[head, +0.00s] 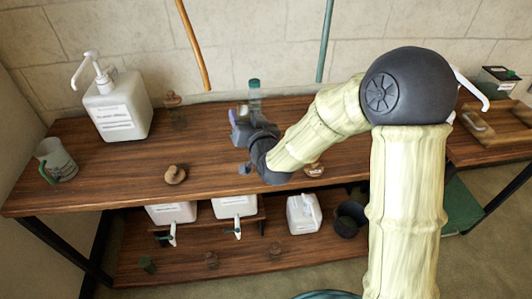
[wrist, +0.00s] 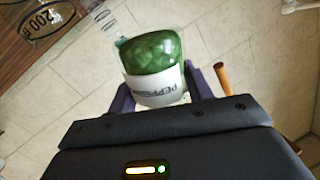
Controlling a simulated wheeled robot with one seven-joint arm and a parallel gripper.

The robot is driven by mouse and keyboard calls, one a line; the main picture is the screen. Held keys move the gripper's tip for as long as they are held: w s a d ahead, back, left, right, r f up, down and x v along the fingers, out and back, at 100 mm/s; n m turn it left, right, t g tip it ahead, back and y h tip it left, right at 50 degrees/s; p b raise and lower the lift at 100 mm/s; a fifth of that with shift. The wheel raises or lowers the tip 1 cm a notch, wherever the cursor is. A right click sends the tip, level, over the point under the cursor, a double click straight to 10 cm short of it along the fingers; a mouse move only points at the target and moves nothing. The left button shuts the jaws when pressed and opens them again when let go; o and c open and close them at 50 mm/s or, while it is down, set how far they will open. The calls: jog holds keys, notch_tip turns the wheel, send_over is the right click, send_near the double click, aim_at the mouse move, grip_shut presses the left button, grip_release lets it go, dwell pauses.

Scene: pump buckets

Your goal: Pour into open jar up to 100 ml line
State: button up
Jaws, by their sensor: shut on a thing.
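My gripper (head: 243,132) is over the middle of the brown table in the head view. In the wrist view its purple fingers are on both sides of a green-topped bottle (wrist: 158,65) with a white label reading "PEPPE…", and it is shut on it. In the head view a clear bottle with a dark green cap (head: 254,84) stands up at the gripper and looks like the same one. A clear glass shape (wrist: 118,22) is just beyond it in the wrist view; I cannot tell what it is. I cannot make out the open jar or its 100 ml line for sure.
On the table stand a white pump bucket (head: 117,107), a grey jug (head: 55,161) with a green handle and a wooden knobbed piece (head: 175,174). White containers (head: 303,214) and a dark cup (head: 350,218) are on the lower shelf. The left table front is mostly clear.

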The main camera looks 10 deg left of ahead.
jog(key=shift+f+n+t+b, duration=0.15)
jog(key=shift+n+t+b, duration=0.35)
jog(key=shift+n+b, duration=1.4)
jog(key=shift+r+b, duration=0.2)
jog(key=shift+b, duration=0.6)
jog(key=shift+d, duration=0.1)
